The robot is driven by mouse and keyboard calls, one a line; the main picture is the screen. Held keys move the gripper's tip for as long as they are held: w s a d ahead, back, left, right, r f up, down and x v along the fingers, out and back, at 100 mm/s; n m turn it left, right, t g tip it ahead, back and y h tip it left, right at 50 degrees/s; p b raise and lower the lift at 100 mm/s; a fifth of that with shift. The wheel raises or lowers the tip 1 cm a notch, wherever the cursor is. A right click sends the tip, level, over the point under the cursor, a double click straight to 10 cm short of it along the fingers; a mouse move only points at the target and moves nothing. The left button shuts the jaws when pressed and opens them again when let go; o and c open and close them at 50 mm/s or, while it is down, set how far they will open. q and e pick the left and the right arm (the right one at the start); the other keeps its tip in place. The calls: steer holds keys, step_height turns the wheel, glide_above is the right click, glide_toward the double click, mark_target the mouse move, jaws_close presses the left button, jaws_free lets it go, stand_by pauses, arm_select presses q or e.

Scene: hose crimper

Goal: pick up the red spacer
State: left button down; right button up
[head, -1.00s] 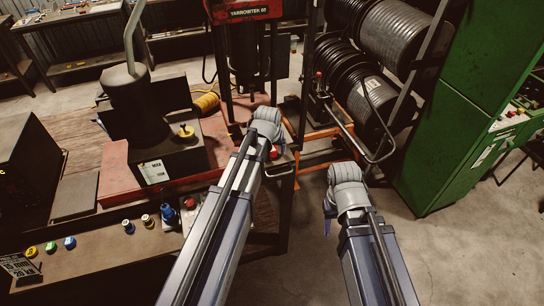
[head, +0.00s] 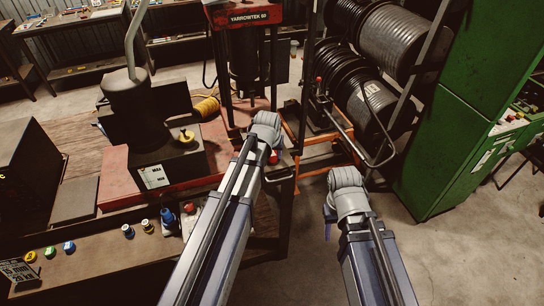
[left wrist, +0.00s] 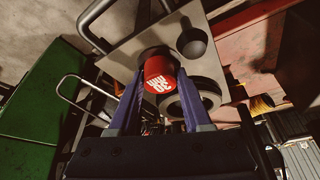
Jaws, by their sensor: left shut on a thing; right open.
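The red spacer (left wrist: 158,74), a short cylinder with a white "30 mm" mark, sits between the two blue-grey fingers of my left gripper (left wrist: 160,84) in the left wrist view. The fingers are shut on its sides. A pale plate with dark round parts (left wrist: 205,58) lies behind it; I cannot tell whether the spacer touches it. In the head view my left wrist hides most of this gripper, and a small red patch (head: 273,157) shows beside it. My right gripper (head: 328,226) is open, mostly hidden under its wrist, over the floor.
The red crimper frame (head: 242,14) stands just beyond my left gripper. Black hose reels (head: 400,45) are behind, and a green cabinet (head: 455,140) is at right. The bench (head: 90,262) at left holds coloured caps and a blue bottle (head: 168,217). Floor at lower right is clear.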

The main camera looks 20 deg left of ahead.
mark_target(272, 155)
stand_by(0.4)
arm_select(q)
step_height(272, 155, up, 10)
steer(key=p, duration=1)
